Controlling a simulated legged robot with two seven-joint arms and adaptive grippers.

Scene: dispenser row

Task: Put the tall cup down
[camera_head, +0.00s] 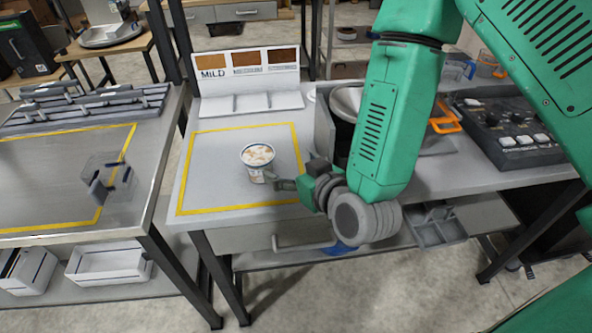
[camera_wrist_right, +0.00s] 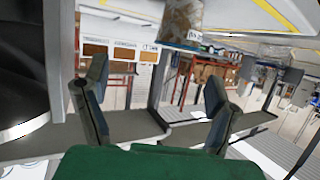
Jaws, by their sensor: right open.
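The cup (camera_head: 258,163), pale with a dark rim band and a creamy brown-and-white top, stands upright on the grey table inside a yellow outline. My right gripper (camera_head: 279,180) is just right of the cup's lower side; I cannot tell whether a finger touches it. In the right wrist view, the right gripper (camera_wrist_right: 157,82) is open with its fingers wide apart and nothing between them. The cup (camera_wrist_right: 182,20) shows upside down at the top edge of that view, partly cut off, beyond the fingertips. My left gripper is not in view.
A white stand with a MILD sign (camera_head: 248,72) is at the table's back. A dark dispenser (camera_head: 340,125) is partly behind my right arm. A control panel (camera_head: 510,125) is at right. A clear container (camera_head: 112,178) sits on the left table. Space left of the cup is free.

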